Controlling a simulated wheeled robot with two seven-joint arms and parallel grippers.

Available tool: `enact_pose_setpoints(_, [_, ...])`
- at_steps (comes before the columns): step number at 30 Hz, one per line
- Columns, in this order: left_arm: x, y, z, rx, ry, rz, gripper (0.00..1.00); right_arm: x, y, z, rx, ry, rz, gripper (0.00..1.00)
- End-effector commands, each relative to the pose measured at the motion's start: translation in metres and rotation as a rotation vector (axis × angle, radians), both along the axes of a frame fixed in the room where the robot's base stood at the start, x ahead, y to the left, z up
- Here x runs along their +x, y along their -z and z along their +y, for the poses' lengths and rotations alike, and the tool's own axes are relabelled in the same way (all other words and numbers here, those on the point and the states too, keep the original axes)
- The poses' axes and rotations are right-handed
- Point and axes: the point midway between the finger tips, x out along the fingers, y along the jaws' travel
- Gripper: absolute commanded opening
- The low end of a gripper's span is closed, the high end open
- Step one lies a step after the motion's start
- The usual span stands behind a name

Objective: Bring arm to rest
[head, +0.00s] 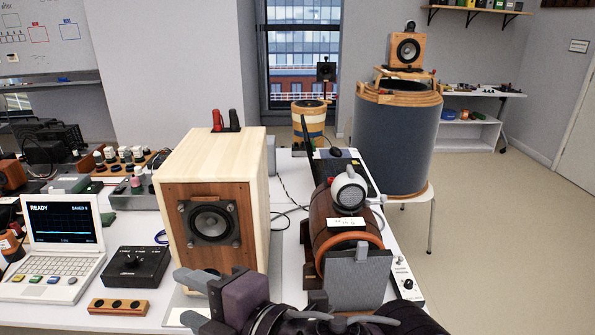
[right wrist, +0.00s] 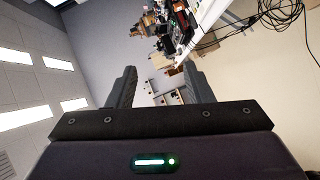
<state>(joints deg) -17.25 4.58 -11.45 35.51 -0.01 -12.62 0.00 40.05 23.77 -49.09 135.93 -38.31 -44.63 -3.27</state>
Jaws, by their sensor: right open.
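My right gripper (head: 186,297) shows at the bottom of the head view, its arm coming in from the lower right and its fingers pointing left. It is open, with nothing between the fingers. It is in front of the lower part of a wooden speaker (head: 178,213) in the picture; I cannot tell whether they touch. In the right wrist view the two fingers of the right gripper (right wrist: 160,72) stand apart, with the room seen sideways between them. My left gripper is not in view.
A laptop (head: 62,252), a black control box (head: 136,266) and a wooden block with holes (head: 118,307) are on the table at left. A brown barrel-shaped unit (head: 322,226) stands right of the speaker. A large blue-grey drum (head: 396,140) stands behind. Open floor (head: 500,240) lies right.

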Motion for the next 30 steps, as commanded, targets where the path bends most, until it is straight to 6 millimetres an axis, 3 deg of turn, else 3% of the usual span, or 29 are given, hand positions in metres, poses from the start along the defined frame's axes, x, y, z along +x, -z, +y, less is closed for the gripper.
enact_pose_setpoints(5, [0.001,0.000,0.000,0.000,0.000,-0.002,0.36,0.045,0.016,-0.050,0.215,0.327,0.307,0.46])
enact_pose_setpoints(8, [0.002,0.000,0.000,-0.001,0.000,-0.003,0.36,0.065,0.045,-0.091,0.300,0.532,0.492,0.46])
enact_pose_setpoints(12, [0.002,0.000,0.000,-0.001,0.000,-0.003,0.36,0.073,0.110,-0.158,0.374,0.843,0.771,0.46])
enact_pose_setpoints(18, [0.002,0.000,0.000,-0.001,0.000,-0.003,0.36,0.039,0.198,-0.240,0.396,1.223,1.095,0.46])
enact_pose_setpoints(24, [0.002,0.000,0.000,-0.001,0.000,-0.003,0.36,-0.007,0.250,-0.288,0.378,1.470,1.290,0.46])
enact_pose_setpoints(30, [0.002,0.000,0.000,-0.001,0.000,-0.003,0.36,-0.057,0.286,-0.323,0.345,1.673,1.443,0.46])
